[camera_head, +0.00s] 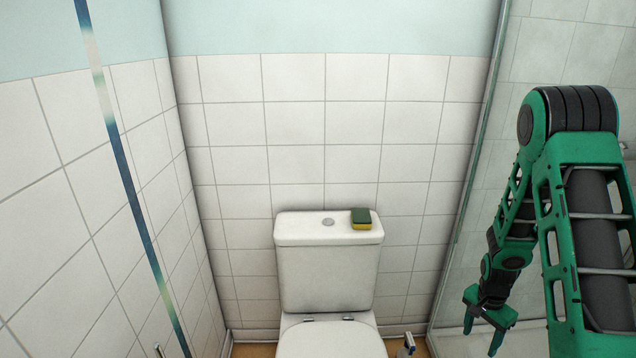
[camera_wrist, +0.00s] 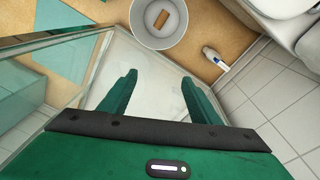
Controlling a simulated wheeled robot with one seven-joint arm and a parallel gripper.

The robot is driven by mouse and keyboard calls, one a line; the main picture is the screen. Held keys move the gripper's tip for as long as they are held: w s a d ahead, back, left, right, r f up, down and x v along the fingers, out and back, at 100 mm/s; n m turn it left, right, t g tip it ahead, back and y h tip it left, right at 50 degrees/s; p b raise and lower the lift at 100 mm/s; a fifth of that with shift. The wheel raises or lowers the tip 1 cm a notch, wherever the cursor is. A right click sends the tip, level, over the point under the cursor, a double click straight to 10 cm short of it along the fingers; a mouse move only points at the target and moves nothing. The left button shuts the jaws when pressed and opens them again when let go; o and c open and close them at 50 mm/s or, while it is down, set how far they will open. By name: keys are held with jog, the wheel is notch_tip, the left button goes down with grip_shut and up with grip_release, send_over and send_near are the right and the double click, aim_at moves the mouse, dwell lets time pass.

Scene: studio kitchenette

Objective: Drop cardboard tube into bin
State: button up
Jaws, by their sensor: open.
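A round whitish bin (camera_wrist: 139,30) stands on the tan floor at the top of the wrist view, seen from above. A short brown piece, which looks like the cardboard tube (camera_wrist: 161,18), lies inside it, within the rim. My gripper (camera_wrist: 158,79) is open, with nothing between its fingers. Its fingertips are short of the bin in the picture, over the pale shower floor. In the head view my gripper (camera_head: 481,335) hangs low at the right, pointing down. The bin and tube do not show in the head view.
A toilet (camera_head: 328,270) stands against the tiled wall, with a green and yellow sponge (camera_head: 361,219) on its tank. A glass panel (camera_wrist: 60,70) borders the shower; a teal mat (camera_wrist: 62,40) lies beyond.

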jog(key=s+r+n, duration=0.2)
jog(key=s+r, duration=0.3)
jog(key=r, duration=0.6)
jog(key=s+r+n, duration=0.1)
jog(key=s+r, duration=0.5)
jog(key=r, duration=0.5)
jog(key=s+a+r+n, duration=0.1)
jog(key=s+a+r, duration=0.1)
jog(key=s+r, duration=0.3)
jog(key=s+a+r+n+y, duration=0.1)
jog(key=s+r, duration=0.4)
jog(key=s, duration=0.7)
jog(key=shift+a+n, duration=0.6)
jog(key=shift+a, duration=0.2)
